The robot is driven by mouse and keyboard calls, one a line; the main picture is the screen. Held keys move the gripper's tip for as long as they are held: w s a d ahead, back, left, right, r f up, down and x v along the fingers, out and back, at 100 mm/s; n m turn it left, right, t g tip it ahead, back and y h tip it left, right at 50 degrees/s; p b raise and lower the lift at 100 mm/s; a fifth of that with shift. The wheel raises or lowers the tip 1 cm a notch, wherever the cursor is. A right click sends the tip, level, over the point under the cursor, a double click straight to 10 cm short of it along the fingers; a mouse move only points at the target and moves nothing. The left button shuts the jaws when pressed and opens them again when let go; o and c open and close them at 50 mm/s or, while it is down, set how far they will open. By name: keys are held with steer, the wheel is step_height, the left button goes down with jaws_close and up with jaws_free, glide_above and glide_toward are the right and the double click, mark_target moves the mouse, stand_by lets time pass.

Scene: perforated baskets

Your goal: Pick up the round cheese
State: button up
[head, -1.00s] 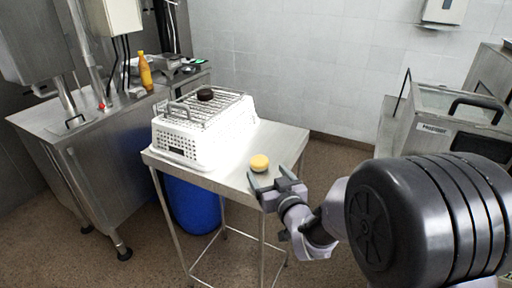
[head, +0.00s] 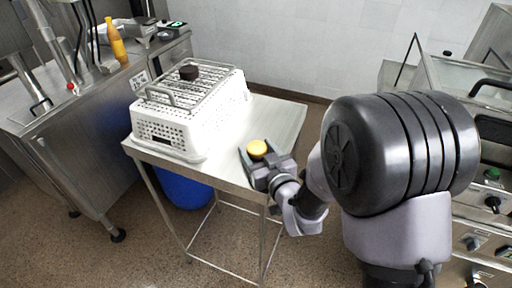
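The round cheese (head: 257,149) is a small yellow disc near the front right part of the steel table (head: 277,122) in the head view. My gripper (head: 255,153) is at the cheese, with one finger on each side of it. The fingers look open, with a small gap showing on the left side of the cheese. Contact on the right side is hard to tell. The lower part of the cheese is partly hidden by my gripper.
A white perforated basket (head: 170,138) with a wire rack on top stands left of the cheese. A dark round item (head: 189,72) rests on the rack. The table is clear behind the cheese. A blue barrel (head: 187,188) is under the table.

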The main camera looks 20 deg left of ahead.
steer(key=c, duration=1.2)
steer(key=shift+r, duration=0.1)
